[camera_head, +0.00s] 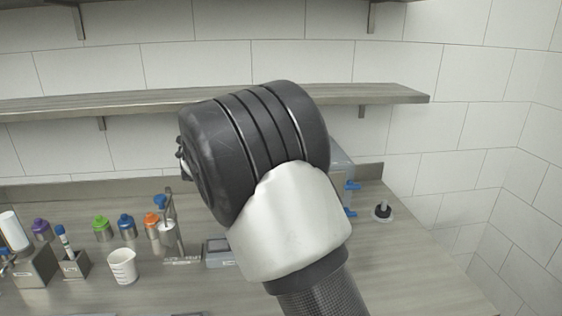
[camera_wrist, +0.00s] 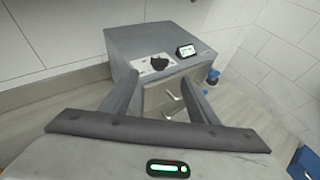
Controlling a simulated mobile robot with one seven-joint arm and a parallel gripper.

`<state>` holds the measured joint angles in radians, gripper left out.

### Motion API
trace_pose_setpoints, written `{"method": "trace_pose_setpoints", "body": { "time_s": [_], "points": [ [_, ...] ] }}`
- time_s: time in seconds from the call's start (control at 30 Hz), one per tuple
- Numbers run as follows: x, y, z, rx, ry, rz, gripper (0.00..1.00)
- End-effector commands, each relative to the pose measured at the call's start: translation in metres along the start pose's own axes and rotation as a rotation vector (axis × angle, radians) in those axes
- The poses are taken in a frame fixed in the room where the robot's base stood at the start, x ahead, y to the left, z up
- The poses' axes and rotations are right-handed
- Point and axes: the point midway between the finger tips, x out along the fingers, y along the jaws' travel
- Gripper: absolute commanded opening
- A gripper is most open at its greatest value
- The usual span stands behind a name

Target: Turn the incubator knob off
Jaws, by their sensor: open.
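The incubator appears to be the grey box (camera_wrist: 140,39) in the wrist view, standing on the counter ahead of my gripper. A dark knob (camera_wrist: 159,62) sits on a light plate on the box, with a small lit display (camera_wrist: 186,51) to its right. My gripper (camera_wrist: 160,80) is open and empty. Its two dark fingers point toward the box, one on each side of the knob in the picture. Whether they are close to the knob is unclear. The knob's exact setting cannot be read. In the head view my arm hides the gripper and the knob.
In the head view, a white beaker (camera_head: 122,267), several coloured bottles and a metal stand (camera_head: 170,228) are on the counter left of my arm. A black-topped item (camera_head: 382,211) stands to the right. A shelf (camera_head: 400,94) runs along the wall. The counter's right part is mostly clear.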

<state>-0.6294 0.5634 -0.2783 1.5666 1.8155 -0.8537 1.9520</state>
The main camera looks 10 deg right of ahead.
Motion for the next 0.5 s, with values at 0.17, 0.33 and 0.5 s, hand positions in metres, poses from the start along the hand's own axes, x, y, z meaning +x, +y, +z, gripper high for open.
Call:
{"method": "trace_pose_setpoints", "body": {
  "time_s": [0.17, 0.33, 0.5],
  "points": [
    [0.042, -0.001, 0.0, -0.002, -0.001, -0.004, 0.55],
    [0.077, 0.0, 0.001, -0.002, -0.001, -0.002, 0.55],
    [0.102, 0.001, 0.0, -0.001, 0.0, 0.0, 0.55]
  ]
}}
